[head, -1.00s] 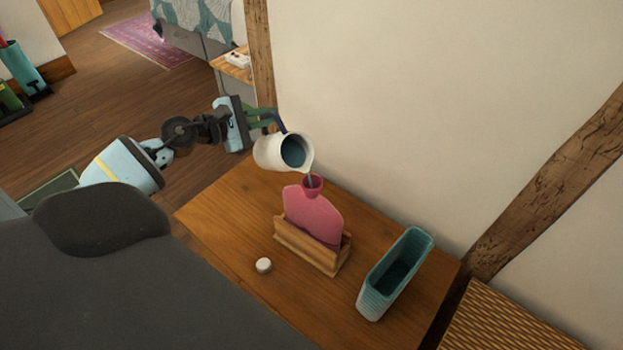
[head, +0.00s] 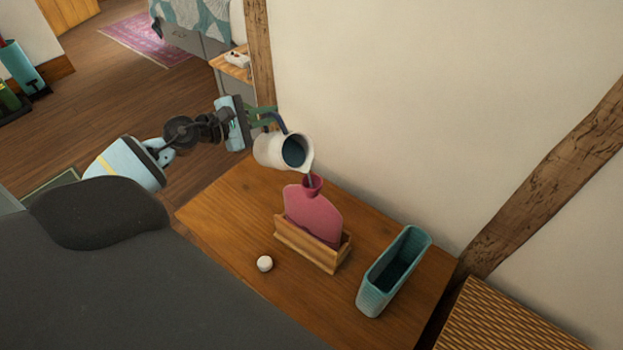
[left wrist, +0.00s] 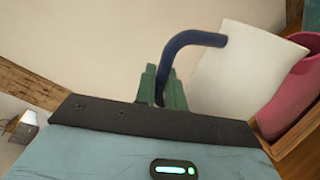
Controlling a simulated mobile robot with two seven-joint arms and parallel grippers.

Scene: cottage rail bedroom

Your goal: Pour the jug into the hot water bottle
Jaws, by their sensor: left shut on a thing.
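A white jug (head: 268,150) with a blue handle is tilted to the right above the hot water bottle, with dark liquid showing inside. A thin stream runs from its lip into the mouth of the pink hot water bottle (head: 313,214). The bottle stands upright in a wooden holder (head: 311,250) on the table. My left gripper (head: 266,117) is shut on the jug's handle. In the left wrist view, its green fingers (left wrist: 163,88) grip the blue handle, with the white jug (left wrist: 240,75) and pink bottle (left wrist: 291,95) at the right. My right gripper is not in view.
A small white cap (head: 264,263) lies on the wooden table (head: 225,210) left of the holder. A teal basket (head: 372,299) stands to the right. The wall (head: 400,100) rises close behind the table. A woven surface (head: 500,320) is at the lower right.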

